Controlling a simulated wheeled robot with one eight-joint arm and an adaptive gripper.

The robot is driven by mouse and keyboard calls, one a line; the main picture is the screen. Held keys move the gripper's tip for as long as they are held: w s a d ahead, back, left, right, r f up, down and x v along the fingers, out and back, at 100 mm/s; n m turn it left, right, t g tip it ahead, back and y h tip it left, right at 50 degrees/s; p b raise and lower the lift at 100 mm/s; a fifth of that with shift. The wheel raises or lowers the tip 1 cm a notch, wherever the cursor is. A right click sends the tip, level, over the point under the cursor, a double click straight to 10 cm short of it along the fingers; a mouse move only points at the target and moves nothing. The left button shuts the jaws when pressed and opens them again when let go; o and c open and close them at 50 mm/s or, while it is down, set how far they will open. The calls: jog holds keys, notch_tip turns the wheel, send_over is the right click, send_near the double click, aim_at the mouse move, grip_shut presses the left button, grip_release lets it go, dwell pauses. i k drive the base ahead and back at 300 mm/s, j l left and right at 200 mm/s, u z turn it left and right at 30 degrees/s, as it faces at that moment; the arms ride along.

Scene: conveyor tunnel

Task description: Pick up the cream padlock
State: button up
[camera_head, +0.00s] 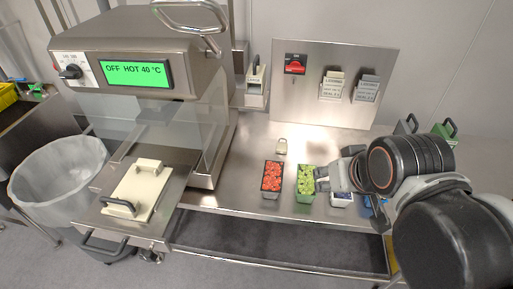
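My gripper (321,179) reaches in from the right, low over the table beside the green punnet. It is to the right of and nearer than the cream item, clearly apart from it. The fingers are small and partly hidden by my wrist, so I cannot see whether they are apart.
The sealing machine (140,70) stands left. A panel (318,105) with a red switch stands behind. Bare table surrounds the cream item.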

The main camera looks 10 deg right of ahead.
aim_at(281, 149)
jog(key=i+j+z, duration=0.15)
jog(key=i+z, duration=0.15)
jog(key=z, duration=0.2)
jog(key=i+j+z, duration=0.25)
jog(key=z, duration=0.25)
jog(key=l, duration=0.15)
jog(key=j, duration=0.15)
